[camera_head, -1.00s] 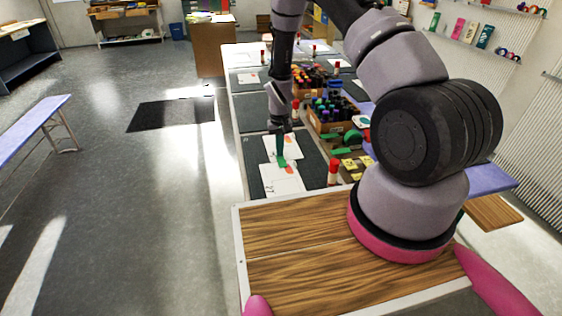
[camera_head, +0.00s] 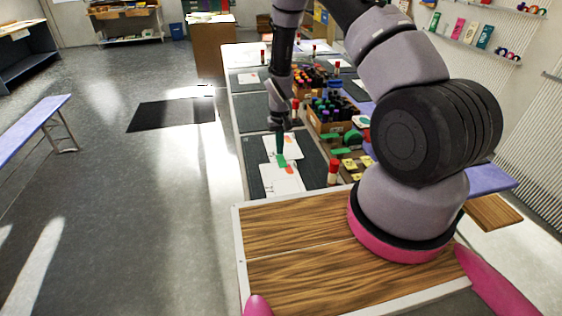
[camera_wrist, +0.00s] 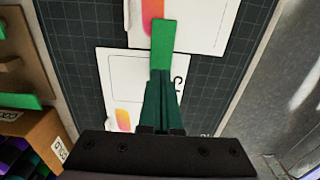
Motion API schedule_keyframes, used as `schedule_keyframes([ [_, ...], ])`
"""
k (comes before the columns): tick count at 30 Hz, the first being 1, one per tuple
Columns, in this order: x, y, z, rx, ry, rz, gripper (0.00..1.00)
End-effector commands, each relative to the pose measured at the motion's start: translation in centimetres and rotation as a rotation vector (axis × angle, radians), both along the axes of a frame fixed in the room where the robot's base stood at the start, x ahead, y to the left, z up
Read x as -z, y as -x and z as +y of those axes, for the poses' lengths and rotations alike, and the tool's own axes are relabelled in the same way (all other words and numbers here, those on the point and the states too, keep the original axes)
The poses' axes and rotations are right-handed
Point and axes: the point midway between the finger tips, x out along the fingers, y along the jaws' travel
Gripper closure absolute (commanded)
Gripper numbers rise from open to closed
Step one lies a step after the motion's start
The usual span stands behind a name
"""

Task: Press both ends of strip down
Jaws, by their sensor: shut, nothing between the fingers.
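A bright green strip (camera_wrist: 162,45) lies across the gap between two white printed cards in the wrist view. One end is on the upper card (camera_wrist: 200,25); the other runs toward the lower card (camera_wrist: 118,80) and is hidden by my fingers. In the head view the strip (camera_head: 282,163) is a small green patch at the cards. My gripper (camera_wrist: 162,76), with dark green fingers, is shut and empty. Its tips are over the strip's near part; I cannot tell whether they press on it. It also shows above the cards in the head view (camera_head: 280,154).
The cards lie on a dark gridded mat (camera_wrist: 80,50). A red-capped glue stick (camera_head: 333,172) stands right of them. Boxes of coloured markers (camera_head: 335,112) and green and yellow pieces lie further right. The wooden tabletop (camera_head: 300,240) in front is clear.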

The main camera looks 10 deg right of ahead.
Motion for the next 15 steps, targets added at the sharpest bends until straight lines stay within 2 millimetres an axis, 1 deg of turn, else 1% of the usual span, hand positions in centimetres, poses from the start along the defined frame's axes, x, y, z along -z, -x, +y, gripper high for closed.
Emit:
schedule_keyframes([
  [3,-1.1,0.0,0.0,0.001,0.000,-0.001,1.00],
  [15,-4.3,0.0,0.0,0.001,0.000,-0.001,1.00],
])
